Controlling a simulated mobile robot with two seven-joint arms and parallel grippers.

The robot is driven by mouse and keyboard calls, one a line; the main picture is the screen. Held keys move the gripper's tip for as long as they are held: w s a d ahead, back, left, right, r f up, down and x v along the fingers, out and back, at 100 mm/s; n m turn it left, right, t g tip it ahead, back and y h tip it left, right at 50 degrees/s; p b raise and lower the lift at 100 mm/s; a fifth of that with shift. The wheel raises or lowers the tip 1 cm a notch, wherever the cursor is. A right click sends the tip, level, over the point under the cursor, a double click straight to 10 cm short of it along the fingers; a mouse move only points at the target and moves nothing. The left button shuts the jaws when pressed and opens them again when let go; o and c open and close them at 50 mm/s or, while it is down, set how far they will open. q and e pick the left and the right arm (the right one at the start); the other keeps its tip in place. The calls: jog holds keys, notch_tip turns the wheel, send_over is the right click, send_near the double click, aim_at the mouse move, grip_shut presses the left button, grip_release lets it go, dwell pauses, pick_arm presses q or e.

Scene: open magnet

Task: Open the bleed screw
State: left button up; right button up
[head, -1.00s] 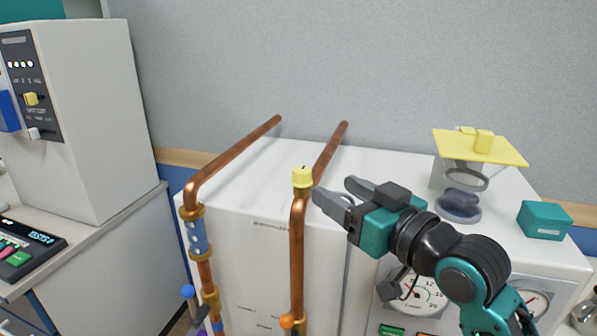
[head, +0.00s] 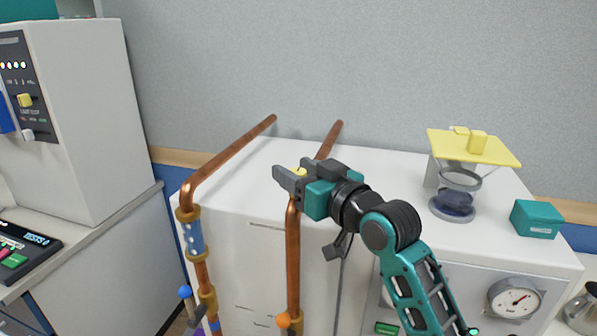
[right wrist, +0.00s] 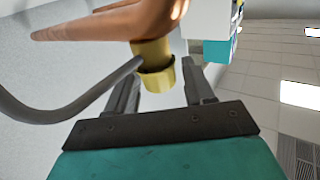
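The bleed screw is the yellow cap (head: 300,171) on top of the right copper pipe (head: 293,260). In the head view most of it is hidden by my right gripper (head: 291,174). In the right wrist view the yellow cap (right wrist: 160,81) sits below a brass collar, between the two fingers of my right gripper (right wrist: 163,85). The fingers are open, one on each side of the cap. A gap shows on the right side; contact on the left side is unclear. My left gripper is not in view.
The left copper pipe (head: 193,200) with a blue sight section stands beside it. A white cabinet (head: 380,185) with gauges spreads behind and right. On it are a glass vessel under a yellow plate (head: 470,148) and a teal box (head: 537,218). A grey control unit (head: 85,120) stands left.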

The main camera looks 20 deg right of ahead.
jog(key=c, duration=0.8)
